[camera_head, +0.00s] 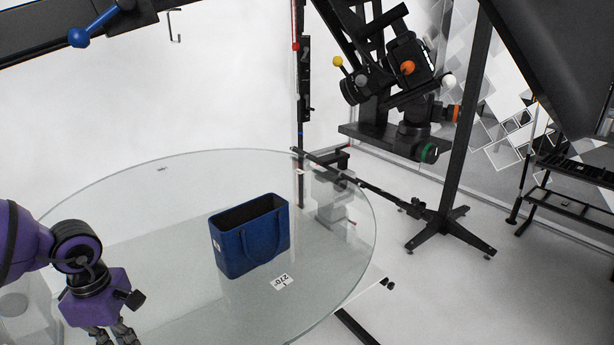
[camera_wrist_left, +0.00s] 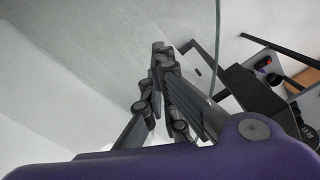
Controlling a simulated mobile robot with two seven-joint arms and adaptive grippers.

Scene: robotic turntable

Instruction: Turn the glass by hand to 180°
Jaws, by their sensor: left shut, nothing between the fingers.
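The round glass turntable (camera_head: 150,215) fills the middle of the head view. A blue open-topped bag (camera_head: 252,240) stands upright on it, right of its centre. A white label reading 270° (camera_head: 282,282) is on the glass just in front of the bag. My left gripper (camera_head: 115,338) is at the bottom left of the head view, near the front left part of the glass, its tips cut off by the frame. In the left wrist view the left gripper (camera_wrist_left: 160,52) has its fingers together and empty, beside the glass edge (camera_wrist_left: 216,45). I cannot tell whether it touches the glass.
A black stand (camera_head: 450,215) with a camera rig (camera_head: 400,90) rises behind and right of the glass. A black metal frame (camera_head: 570,170) stands at the far right. A dark beam (camera_head: 60,40) crosses the top left. The left part of the glass is bare.

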